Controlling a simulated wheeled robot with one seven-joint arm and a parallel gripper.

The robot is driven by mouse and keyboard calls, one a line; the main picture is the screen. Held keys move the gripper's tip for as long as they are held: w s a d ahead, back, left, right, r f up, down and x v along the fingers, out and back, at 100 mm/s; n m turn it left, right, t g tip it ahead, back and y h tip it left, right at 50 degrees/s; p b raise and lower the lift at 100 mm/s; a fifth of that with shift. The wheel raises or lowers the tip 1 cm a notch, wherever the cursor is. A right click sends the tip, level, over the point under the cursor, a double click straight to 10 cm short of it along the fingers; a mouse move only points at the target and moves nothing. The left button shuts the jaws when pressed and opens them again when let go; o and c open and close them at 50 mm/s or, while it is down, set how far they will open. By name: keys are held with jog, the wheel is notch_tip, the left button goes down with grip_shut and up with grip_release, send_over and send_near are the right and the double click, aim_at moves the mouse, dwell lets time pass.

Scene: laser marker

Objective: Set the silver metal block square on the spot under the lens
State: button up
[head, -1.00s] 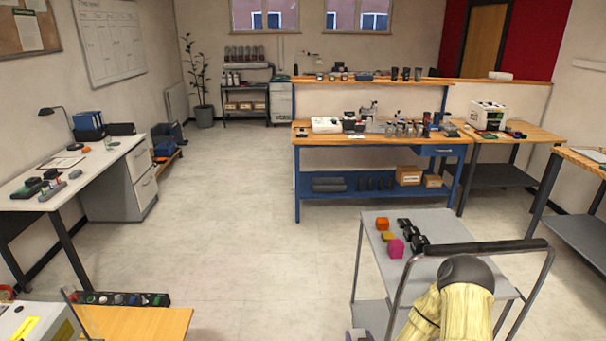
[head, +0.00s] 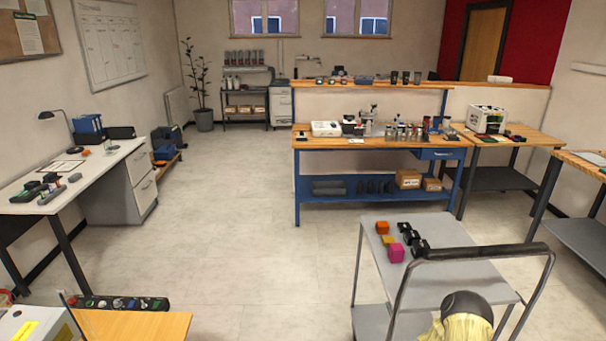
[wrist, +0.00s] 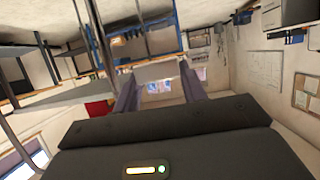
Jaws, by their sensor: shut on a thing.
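In the wrist view, my gripper (wrist: 158,84) is shut on a pale grey block (wrist: 158,70), which I take to be the silver metal block. It spans the gap between the two fingertips, and its far side is hidden. The gripper is held up in the air, with the room and windows beyond it. In the head view only my arm shows at the bottom right, and the gripper is out of sight. I cannot make out the lens or the spot under it in either view.
A grey cart (head: 452,270) carrying orange, yellow, pink and black blocks stands by my arm. A wooden table (head: 150,325) with a dark tray of small items (head: 120,303) and a pale machine with a yellow label (head: 32,325) is at the lower left. The middle floor is clear.

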jog(key=shift+w, duration=0.15)
dwell(0.4)
jog(key=shift+a, duration=0.1)
jog(key=shift+s+f, duration=0.1)
jog(key=shift+s, duration=0.1)
jog(key=f, duration=0.1)
jog(key=s+f, duration=0.1)
jog(key=f, duration=0.3)
jog(key=shift+s+f, duration=0.25)
jog(key=shift+w, duration=0.1)
